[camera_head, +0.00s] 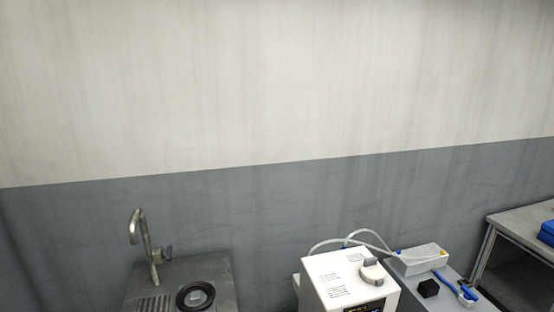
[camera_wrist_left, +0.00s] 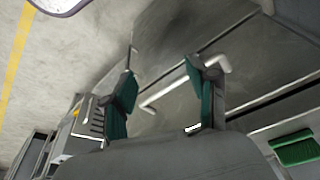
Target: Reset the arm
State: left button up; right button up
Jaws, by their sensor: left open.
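My left gripper (camera_wrist_left: 162,92) shows in the left wrist view with two green-padded fingers. The fingers stand apart, with nothing between them. Behind them is a grey surface with a pale bar-shaped handle (camera_wrist_left: 178,90). Neither of my grippers shows in the head view, and my right gripper is in no view.
A sink unit (camera_head: 228,275) with a metal tap (camera_head: 146,245) and a dark ring (camera_head: 195,296) stands at lower left. A white machine (camera_head: 335,277) with tubes is right of it. A white box (camera_head: 420,262), a black block (camera_head: 428,288) and a table (camera_head: 515,218) are farther right.

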pick_arm(q)
jog(key=s+f+g, duration=0.1)
jog(key=s+f, duration=0.2)
jog(key=f, duration=0.7)
jog(key=s+f, duration=0.2)
jog(key=f, duration=0.8)
jog(key=s+a+f+g, duration=0.1)
jog(key=s+a+f, duration=0.2)
jog(key=s+f, duration=0.9)
jog(key=s, duration=0.2)
jog(key=shift+s+f, duration=0.25)
jog(key=shift+s, duration=0.15)
